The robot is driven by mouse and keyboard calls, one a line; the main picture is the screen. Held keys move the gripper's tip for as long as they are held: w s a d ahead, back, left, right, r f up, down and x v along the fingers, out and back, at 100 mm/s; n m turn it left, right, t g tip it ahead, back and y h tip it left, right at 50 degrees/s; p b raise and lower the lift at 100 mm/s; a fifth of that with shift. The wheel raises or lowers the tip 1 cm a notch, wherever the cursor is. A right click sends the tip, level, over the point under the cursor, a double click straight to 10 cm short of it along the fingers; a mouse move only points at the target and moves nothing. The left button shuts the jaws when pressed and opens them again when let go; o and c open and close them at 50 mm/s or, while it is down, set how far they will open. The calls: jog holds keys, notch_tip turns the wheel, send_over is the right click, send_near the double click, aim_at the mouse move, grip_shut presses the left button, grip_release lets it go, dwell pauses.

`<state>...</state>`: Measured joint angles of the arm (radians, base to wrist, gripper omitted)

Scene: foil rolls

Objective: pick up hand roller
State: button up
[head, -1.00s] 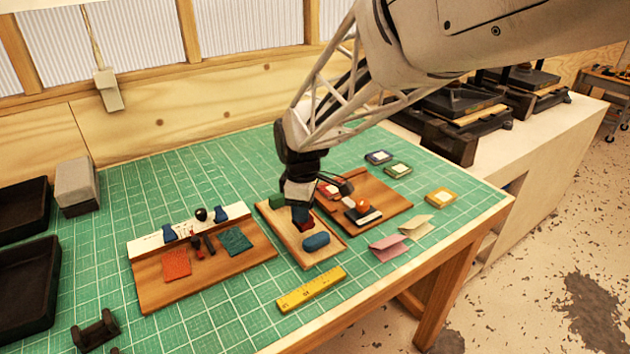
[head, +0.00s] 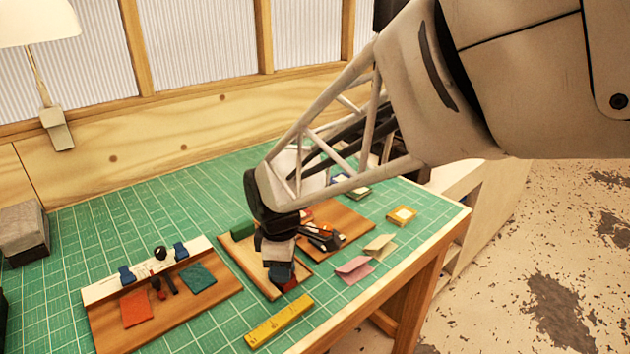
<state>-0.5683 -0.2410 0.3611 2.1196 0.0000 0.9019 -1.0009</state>
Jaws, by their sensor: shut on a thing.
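My gripper (head: 284,280) is low over the front part of the pale wooden tray (head: 243,262) in the middle of the table. I cannot tell whether the piece still touches the tray. A dark handled tool (head: 170,284) lies on the left wooden board (head: 110,330); its shape is too small to make out well.
A green block (head: 242,228) is at the tray's back. A yellow ruler (head: 279,321) lies in front. An orange pad (head: 137,308) and a teal pad (head: 197,277) lie on the left board. Folded cards (head: 355,269) and a yellow-framed pad (head: 401,215) are right.

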dwell(0.5)
jog(key=o, duration=0.5)
jog(key=shift+c, duration=1.3)
jog(key=w+a+r, duration=0.1)
jog(key=w+r, duration=0.1)
jog(key=w, duration=1.1)
jog(key=w+a+r, duration=0.2)
jog(key=w+r, duration=0.1)
jog(key=w, duration=1)
jog(key=shift+w, duration=0.1)
